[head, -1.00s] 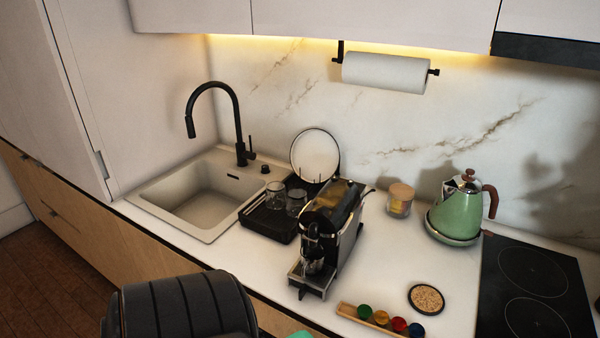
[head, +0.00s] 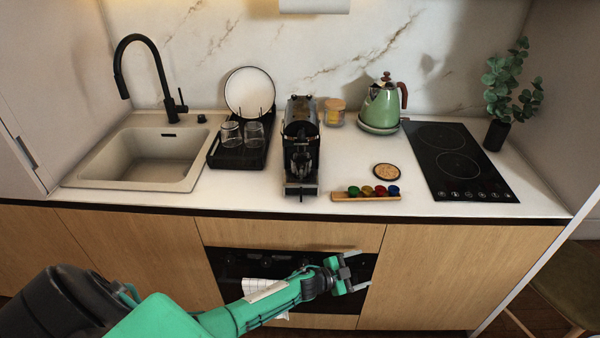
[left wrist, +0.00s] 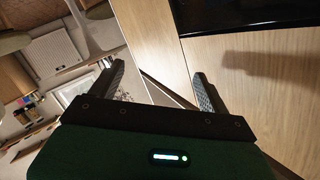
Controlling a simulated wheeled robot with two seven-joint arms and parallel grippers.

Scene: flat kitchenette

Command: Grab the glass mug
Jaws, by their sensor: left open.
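Two clear glass vessels, the left one (head: 231,134) and the right one (head: 253,133), stand side by side in the black drying rack (head: 232,159). I cannot make out handles on them. A small glass-like shape seems to sit under the coffee machine's spout, too dark to tell. My left gripper (head: 355,272) is open and empty, in front of the cabinet fronts, below the counter edge and well away from the glasses. In the left wrist view its two fingers (left wrist: 158,78) are apart with nothing between them. My right gripper is not in view.
The black coffee machine (head: 301,140) stands right of the rack, near the counter's front. A capsule holder (head: 345,196), coaster (head: 386,171), candle jar (head: 334,112), green kettle (head: 381,108) and cooktop (head: 447,165) lie further right. The sink (head: 150,158) is left.

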